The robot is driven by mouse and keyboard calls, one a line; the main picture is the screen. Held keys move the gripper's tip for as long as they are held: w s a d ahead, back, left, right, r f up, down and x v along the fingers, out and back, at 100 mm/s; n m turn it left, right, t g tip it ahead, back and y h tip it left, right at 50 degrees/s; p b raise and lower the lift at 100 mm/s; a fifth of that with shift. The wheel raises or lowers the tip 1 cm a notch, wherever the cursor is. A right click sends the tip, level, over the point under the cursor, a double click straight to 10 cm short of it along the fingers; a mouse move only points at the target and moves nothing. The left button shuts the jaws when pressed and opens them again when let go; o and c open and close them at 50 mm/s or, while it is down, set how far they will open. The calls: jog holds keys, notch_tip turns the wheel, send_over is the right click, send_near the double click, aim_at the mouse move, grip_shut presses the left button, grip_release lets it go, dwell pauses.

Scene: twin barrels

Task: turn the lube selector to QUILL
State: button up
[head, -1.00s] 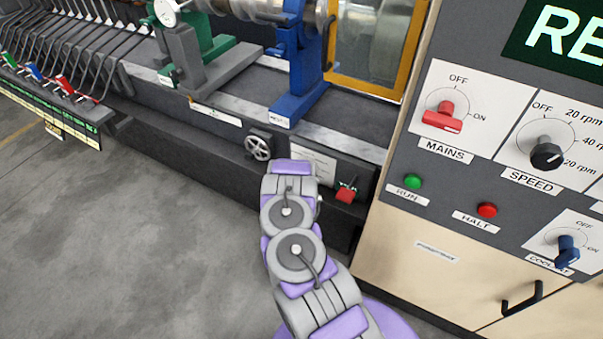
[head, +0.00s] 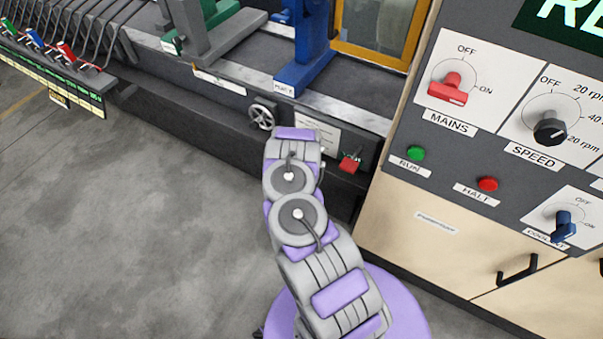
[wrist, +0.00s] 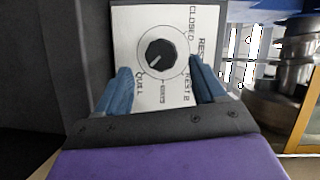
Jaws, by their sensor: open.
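In the wrist view the lube selector (wrist: 160,55) is a round black knob on a white plate (wrist: 128,20). The plate reads CLOSED, REST 2 and QUILL, with other labels partly legible. The knob's white mark points down-left, toward the QUILL label (wrist: 140,87). My gripper (wrist: 160,65) is open, its two blue fingers apart on either side of the knob's lower part, with visible gaps to it. Whether the fingertips reach the knob's depth I cannot tell. In the head view my arm hides the knob and gripper; part of the white plate (head: 318,135) shows.
A small handwheel (head: 261,117) is left of the plate, and a red block (head: 350,162) is right of it. The control cabinet with its red MAINS knob (head: 450,88) stands at the right. Open floor (head: 150,220) lies at the left.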

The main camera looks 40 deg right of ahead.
jog(key=p+v, duration=0.5)
jog(key=v, duration=0.6)
jog(key=shift+s, duration=0.25)
jog(key=shift+w+a, duration=0.1)
jog(key=shift+a, duration=0.05)
dwell(0.3)
